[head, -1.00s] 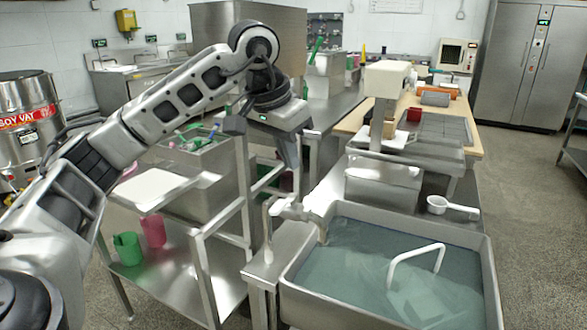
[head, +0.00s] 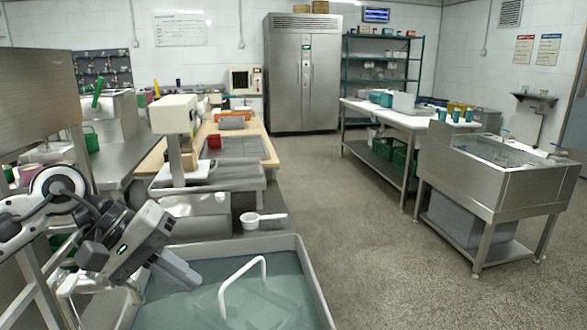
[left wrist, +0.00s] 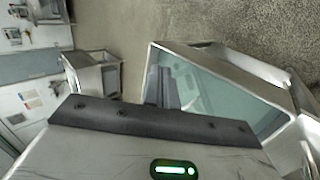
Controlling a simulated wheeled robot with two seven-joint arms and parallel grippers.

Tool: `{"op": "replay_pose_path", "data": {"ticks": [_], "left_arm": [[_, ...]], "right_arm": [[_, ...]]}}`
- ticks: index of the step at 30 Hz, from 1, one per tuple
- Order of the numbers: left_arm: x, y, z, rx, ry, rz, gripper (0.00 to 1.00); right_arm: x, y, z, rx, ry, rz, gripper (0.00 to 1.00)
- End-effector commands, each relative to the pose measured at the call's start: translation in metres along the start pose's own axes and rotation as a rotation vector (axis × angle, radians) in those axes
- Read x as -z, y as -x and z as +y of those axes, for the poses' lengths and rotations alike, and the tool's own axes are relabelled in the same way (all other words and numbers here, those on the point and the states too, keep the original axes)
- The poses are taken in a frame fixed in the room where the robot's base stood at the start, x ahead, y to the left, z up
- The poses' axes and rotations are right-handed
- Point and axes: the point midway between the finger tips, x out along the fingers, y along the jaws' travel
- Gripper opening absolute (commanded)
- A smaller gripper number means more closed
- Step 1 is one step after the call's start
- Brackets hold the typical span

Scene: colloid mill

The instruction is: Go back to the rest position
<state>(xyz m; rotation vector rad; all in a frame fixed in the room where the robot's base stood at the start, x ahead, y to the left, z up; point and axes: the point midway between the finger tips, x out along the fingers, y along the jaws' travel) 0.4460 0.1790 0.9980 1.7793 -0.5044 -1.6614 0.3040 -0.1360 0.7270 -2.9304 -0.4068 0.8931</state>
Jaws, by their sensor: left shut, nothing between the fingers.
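My left gripper (head: 178,268) comes in at the lower left of the head view. It is shut and empty, with its fingers pointing down and right over the left part of the water-filled steel sink. In the left wrist view the gripper's dark edge and grey housing (left wrist: 130,150) fill the lower part, and the closed fingers (left wrist: 158,86) show in front of the sink water. My right gripper is in neither view.
The steel sink (head: 318,300) holds water and a white bent tube (head: 240,275). A white scoop (head: 262,217) lies behind it. A white-topped table (head: 385,113) and a second steel basin (head: 455,175) stand right. The floor between (head: 350,220) is clear.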

Motion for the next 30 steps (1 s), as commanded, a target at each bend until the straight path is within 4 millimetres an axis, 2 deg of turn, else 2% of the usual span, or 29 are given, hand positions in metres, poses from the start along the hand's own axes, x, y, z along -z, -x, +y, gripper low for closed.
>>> {"op": "replay_pose_path", "data": {"ticks": [1, 3, 5, 6, 8, 11, 12, 14, 15, 17, 18, 22, 25, 27, 30], "left_arm": [[-0.022, -0.032, 0.02, -0.154, 0.168, -0.109, 0.0], [-0.047, -0.058, 0.051, -0.369, 0.468, -0.273, 0.0], [-0.061, -0.069, 0.073, -0.532, 0.752, -0.431, 0.0], [-0.066, -0.073, 0.085, -0.629, 0.953, -0.545, 0.0], [-0.067, -0.074, 0.095, -0.759, 1.271, -0.731, 0.0], [-0.054, -0.076, 0.089, -0.939, 1.821, -1.071, 0.0], [-0.047, -0.079, 0.077, -0.999, 2.045, -1.221, 0.0], [-0.038, -0.088, 0.051, -1.082, 2.378, -1.46, 0.0], [-0.034, -0.097, 0.029, 1.048, -2.394, 1.507, 0.0], [-0.035, -0.115, -0.012, 0.858, -2.051, 1.354, 0.0], [-0.041, -0.128, -0.039, 0.757, -1.835, 1.259, 0.0], [-0.076, -0.167, -0.11, 0.542, -1.272, 1.016, 0.0], [-0.108, -0.187, -0.144, 0.45, -0.968, 0.885, 0.0], [-0.126, -0.197, -0.159, 0.411, -0.822, 0.824, 0.0], [-0.141, -0.204, -0.171, 0.383, -0.704, 0.772, 0.0]], "right_arm": [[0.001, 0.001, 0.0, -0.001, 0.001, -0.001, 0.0], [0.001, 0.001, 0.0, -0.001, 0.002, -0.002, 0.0], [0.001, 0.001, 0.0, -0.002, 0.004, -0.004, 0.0], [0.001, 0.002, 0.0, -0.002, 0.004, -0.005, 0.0], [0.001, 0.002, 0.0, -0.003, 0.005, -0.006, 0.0], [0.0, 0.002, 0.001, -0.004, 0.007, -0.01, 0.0], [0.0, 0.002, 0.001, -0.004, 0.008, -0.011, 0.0], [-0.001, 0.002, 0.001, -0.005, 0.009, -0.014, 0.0], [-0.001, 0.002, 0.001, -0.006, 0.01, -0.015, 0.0], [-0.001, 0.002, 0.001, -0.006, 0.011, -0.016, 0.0], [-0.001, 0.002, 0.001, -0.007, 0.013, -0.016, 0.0], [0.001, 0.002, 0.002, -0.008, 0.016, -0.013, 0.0], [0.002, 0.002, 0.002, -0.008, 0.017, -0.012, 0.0], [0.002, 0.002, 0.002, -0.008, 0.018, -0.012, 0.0], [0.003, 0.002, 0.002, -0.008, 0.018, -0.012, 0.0]]}}
